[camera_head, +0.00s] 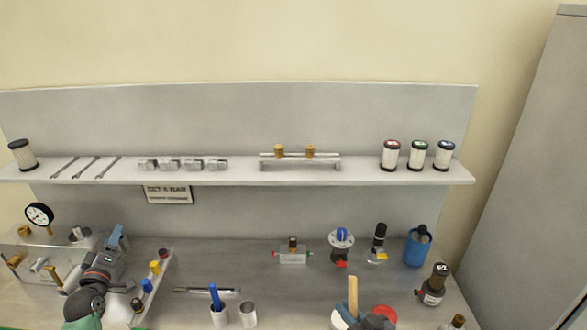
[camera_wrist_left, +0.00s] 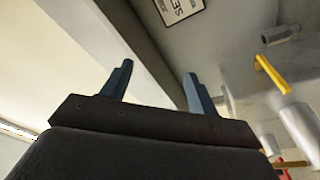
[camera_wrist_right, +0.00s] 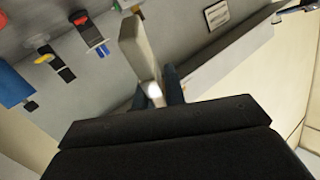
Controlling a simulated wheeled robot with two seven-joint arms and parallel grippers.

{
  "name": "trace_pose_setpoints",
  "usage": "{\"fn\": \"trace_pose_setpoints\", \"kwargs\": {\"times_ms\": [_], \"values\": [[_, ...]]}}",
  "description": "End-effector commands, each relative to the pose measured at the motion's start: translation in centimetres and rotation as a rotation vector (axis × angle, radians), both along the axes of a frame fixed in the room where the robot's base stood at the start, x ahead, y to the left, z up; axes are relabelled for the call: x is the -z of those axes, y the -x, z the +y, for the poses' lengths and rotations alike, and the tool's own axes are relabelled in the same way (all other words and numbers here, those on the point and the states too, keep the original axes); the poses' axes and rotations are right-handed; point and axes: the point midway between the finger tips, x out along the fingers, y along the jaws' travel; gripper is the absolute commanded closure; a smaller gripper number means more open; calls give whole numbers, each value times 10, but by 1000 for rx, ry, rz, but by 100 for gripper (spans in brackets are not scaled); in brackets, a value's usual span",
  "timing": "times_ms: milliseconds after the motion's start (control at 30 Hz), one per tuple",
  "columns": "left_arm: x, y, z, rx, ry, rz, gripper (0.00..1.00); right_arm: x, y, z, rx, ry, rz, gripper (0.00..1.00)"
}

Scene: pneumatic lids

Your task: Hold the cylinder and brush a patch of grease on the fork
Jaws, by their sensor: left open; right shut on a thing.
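A slim silver rod-like thing (camera_head: 207,290), which looks like the cylinder, lies on the bench left of the middle. Its fork end is too small to tell. My left gripper (camera_head: 117,237) is open and empty, above the left of the bench; its two blue fingers stand apart in the left wrist view (camera_wrist_left: 155,85). My right gripper (camera_wrist_right: 157,92) is shut on a pale wooden handle (camera_wrist_right: 136,48), likely the brush. The handle also shows upright at the bottom of the head view (camera_head: 352,288). The bristles are hidden, and I cannot make out any grease.
Two cups (camera_head: 248,315), one with a blue-handled tool (camera_head: 214,296), stand at the front. A valve block (camera_head: 293,255), a regulator (camera_head: 341,240) and a blue canister (camera_head: 417,246) stand at the back. A gauge rig (camera_head: 39,216) is at left. A shelf (camera_head: 240,176) runs above.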

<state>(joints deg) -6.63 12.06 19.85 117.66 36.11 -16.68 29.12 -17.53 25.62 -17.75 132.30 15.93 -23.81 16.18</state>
Motion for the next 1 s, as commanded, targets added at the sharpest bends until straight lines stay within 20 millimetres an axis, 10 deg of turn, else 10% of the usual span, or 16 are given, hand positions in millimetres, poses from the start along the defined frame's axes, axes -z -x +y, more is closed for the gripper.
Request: {"fn": "trace_pose_setpoints", "kwargs": {"times_ms": [533, 1000], "values": [[-3, -34, -215, 462, -368, 243, 40, 0, 0, 0, 0, 0, 0, 100], [43, 40, -378, 936, -856, 438, 40, 0, 0, 0, 0, 0, 0, 100]]}}
